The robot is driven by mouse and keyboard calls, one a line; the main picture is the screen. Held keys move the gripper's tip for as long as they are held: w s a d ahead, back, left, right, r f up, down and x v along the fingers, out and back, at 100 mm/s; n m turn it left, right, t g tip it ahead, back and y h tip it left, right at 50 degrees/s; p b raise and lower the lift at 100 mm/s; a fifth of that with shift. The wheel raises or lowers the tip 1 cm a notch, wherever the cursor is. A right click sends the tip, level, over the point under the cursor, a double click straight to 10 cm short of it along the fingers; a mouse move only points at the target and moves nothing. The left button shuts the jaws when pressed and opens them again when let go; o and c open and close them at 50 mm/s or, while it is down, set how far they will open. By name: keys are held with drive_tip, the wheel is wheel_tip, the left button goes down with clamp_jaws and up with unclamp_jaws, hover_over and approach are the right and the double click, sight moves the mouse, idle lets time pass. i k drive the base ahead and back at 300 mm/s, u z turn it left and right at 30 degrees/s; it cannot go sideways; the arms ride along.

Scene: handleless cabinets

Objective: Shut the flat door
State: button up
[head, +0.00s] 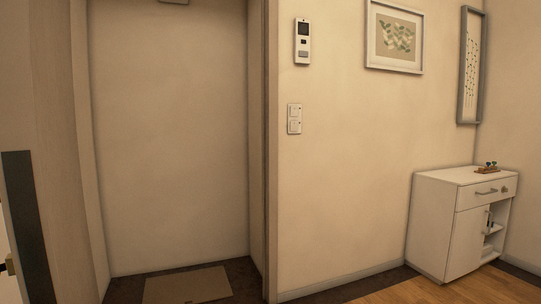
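At the far left edge stands a pale panel (52,140), seen steeply from the side, which looks like the open flat door. A dark upright plate (27,225) is on it, and a small brass-coloured handle or knob (10,265) shows at the picture's edge. Most of this panel is cut off, so I cannot tell its angle. To its right is a doorway or recess with a plain beige surface (170,140) at its back. I cannot tell if that surface is a wall or a door. My gripper is not in view.
A brown mat (187,286) lies on the dark floor in the recess. A white cabinet (436,230) stands against the right wall, its lower part partly open-shelved. An intercom (302,41) and switches (295,118) are on the wall. Wooden floor (440,292) is clear at lower right.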

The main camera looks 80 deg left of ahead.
sight(42, 198)
drive_tip(key=u, duration=3.6)
